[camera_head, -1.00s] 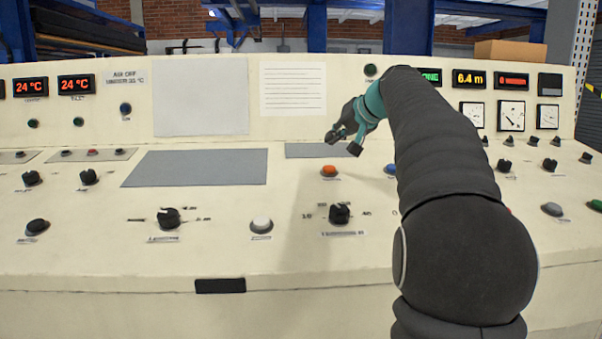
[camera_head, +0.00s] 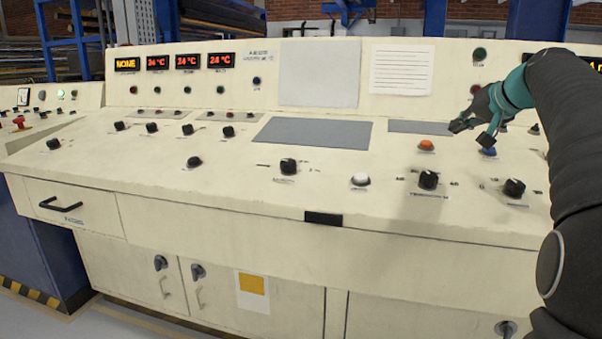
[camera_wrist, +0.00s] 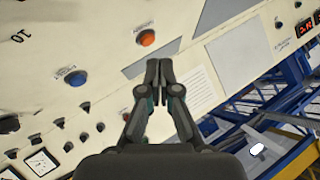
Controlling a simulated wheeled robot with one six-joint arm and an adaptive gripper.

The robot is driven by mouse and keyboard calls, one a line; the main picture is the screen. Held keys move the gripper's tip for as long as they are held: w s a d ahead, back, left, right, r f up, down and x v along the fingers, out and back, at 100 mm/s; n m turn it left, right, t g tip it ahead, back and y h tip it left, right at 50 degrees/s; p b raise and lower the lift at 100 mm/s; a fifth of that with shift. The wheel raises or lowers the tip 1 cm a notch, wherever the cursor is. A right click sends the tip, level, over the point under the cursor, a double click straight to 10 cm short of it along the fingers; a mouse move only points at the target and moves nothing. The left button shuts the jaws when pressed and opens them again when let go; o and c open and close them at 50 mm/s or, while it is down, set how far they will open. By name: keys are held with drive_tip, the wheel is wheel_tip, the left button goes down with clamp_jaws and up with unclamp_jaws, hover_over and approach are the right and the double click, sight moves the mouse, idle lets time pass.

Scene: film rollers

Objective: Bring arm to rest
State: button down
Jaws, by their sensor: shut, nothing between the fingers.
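My gripper (camera_head: 470,132) hangs in front of the cream control console (camera_head: 150,215), at the right of the head view. In the wrist view my gripper (camera_wrist: 158,70) has its two dark fingers together, with nothing between them. In the head view the orange button (camera_head: 426,144) is just left of and below the fingers, and the blue button (camera_head: 488,152) is close below them. The wrist view shows the orange button (camera_wrist: 146,38) just beyond the fingertips and the blue button (camera_wrist: 76,78) to the left. I cannot tell the exact gap to the panel.
Black knobs (camera_head: 428,180) and a white button (camera_head: 360,180) stand out from the sloping desk. The upright panel carries red displays (camera_head: 188,62) and a white sheet (camera_head: 401,69). A drawer handle (camera_head: 60,204) sticks out at the left front. Floor shows at lower left.

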drive_tip(key=s+a+f+n+g+h, duration=0.1)
drive_tip(key=s+a+f+g, duration=0.1)
drive_tip(key=s+a+f, duration=0.55)
drive_tip(key=s+a+f+n+g, duration=0.1)
drive_tip(key=s+a+f, duration=0.4)
drive_tip(key=s+a, duration=0.5)
drive_tip(key=s+a+f+n+g+h, duration=0.1)
drive_tip(key=s+a+f+n+g, duration=0.1)
drive_tip(key=s+f, duration=1.5)
drive_tip(key=s, duration=0.3)
drive_tip(key=shift+f+h, duration=0.2)
drive_tip(key=shift+h, duration=0.2)
drive_tip(key=shift+d, duration=0.1)
